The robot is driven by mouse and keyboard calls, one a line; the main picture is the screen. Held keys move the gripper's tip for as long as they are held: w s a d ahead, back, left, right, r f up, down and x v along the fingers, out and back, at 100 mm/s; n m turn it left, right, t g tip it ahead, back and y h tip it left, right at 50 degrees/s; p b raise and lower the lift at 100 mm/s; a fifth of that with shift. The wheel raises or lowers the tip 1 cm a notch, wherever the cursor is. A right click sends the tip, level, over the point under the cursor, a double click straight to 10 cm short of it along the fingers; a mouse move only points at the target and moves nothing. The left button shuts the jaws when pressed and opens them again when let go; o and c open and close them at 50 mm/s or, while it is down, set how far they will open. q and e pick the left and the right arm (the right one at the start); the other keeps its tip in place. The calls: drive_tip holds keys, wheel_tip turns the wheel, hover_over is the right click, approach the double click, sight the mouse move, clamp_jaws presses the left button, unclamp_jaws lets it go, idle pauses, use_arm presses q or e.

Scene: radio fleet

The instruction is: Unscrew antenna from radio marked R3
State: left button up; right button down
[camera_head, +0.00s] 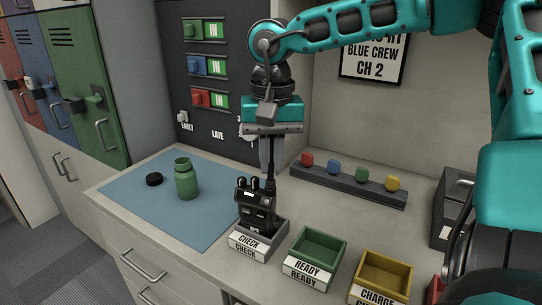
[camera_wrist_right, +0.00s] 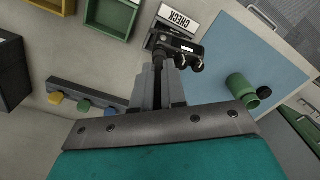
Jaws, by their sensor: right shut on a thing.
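A black handheld radio (camera_head: 254,212) stands upright in the grey CHECK tray (camera_head: 252,249). It also shows in the right wrist view (camera_wrist_right: 178,45), beside the CHECK label. No R3 mark is readable on it. Its thin dark antenna (camera_head: 270,178) rises from the radio's top right side. My right gripper (camera_head: 271,165) comes down from above and is shut on the antenna; its fingers also show in the right wrist view (camera_wrist_right: 158,85). My left gripper is not in view.
A green READY tray (camera_head: 311,257) and a yellow CHARGE tray (camera_head: 382,277) stand to the right. A green bottle (camera_head: 187,181) and black cap (camera_head: 153,179) sit on the blue mat (camera_head: 150,208). A rail of colored knobs (camera_head: 347,186) lies behind.

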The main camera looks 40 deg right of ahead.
drive_tip(key=shift+n, duration=0.4)
drive_tip(key=shift+n, duration=1.1)
drive_tip(key=c, duration=1.1)
unclamp_jaws()
wheel_tip(320, 180, up, 13)
drive_tip(key=shift+s+f, duration=0.1)
